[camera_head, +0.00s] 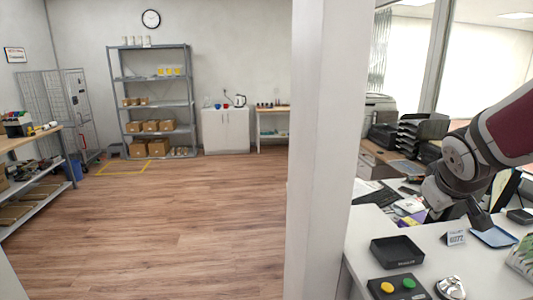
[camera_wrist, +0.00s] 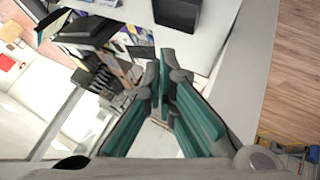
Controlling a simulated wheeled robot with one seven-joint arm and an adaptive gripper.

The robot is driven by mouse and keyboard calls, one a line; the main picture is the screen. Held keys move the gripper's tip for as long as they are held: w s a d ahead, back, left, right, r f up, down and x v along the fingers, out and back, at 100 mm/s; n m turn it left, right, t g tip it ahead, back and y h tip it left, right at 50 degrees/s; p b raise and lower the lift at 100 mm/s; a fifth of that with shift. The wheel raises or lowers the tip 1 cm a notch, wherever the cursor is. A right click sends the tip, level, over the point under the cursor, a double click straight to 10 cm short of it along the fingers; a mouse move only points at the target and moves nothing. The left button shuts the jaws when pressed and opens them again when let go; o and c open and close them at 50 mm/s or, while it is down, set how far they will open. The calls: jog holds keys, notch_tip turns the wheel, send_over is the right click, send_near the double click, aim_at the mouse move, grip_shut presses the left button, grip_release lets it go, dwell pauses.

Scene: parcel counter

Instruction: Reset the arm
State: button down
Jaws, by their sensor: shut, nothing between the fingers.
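My arm (camera_head: 465,155) reaches in from the right edge of the head view, above the white counter. My gripper (camera_wrist: 164,68) shows in the wrist view with its teal-padded fingers close together at the tips. It is shut and holds nothing. In the head view the gripper is mostly hidden behind my arm links.
The wooden floor (camera_head: 180,220) is open.

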jog(key=s+a+m+g+y+b, duration=0.1)
jog(key=s+a+y, duration=0.3)
jog(key=s+a, duration=1.3)
jog(key=shift+a+r+m+y+b, duration=0.15)
jog(key=shift+a+m+y+b, duration=0.25)
jog(key=shift+a, duration=0.75)
jog(key=shift+s, duration=0.1)
